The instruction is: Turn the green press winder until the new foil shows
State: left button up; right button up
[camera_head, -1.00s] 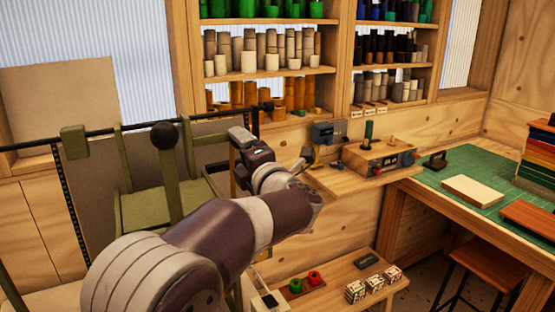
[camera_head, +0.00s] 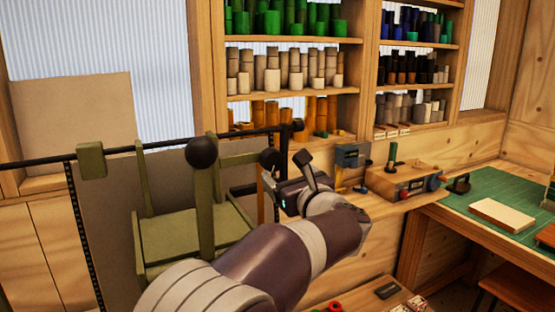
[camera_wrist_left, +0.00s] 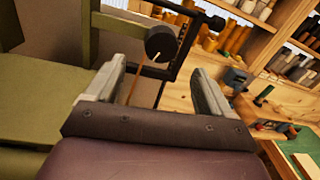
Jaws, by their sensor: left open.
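The green press (camera_head: 175,235) stands at the left, with a tall lever (camera_head: 205,215) topped by a black ball. A round black winder knob (camera_head: 269,158) sits at the press's right side. It shows in the left wrist view (camera_wrist_left: 162,42) with a pale mark on its face, just beyond and between my fingertips. My left gripper (camera_head: 287,168) is open and empty beside the knob; its fingers (camera_wrist_left: 160,78) appear apart from it. A thin orange strip (camera_head: 260,195) hangs below the knob, partly hidden by my gripper. My right gripper is out of view.
A black rail (camera_head: 120,150) runs across the press to the knob area. Shelves of foil rolls (camera_head: 290,70) stand behind. A wooden box with dials (camera_head: 405,182) and a green mat (camera_head: 490,190) lie to the right.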

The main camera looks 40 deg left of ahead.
aim_at(274, 164)
pick_arm(q)
jog(key=p+x, duration=0.2)
jog(key=x, duration=0.5)
jog(key=shift+w+a+r, duration=0.1)
jog(key=shift+w+a, duration=0.2)
jog(key=shift+a, duration=0.15)
jog(key=c, duration=1.1)
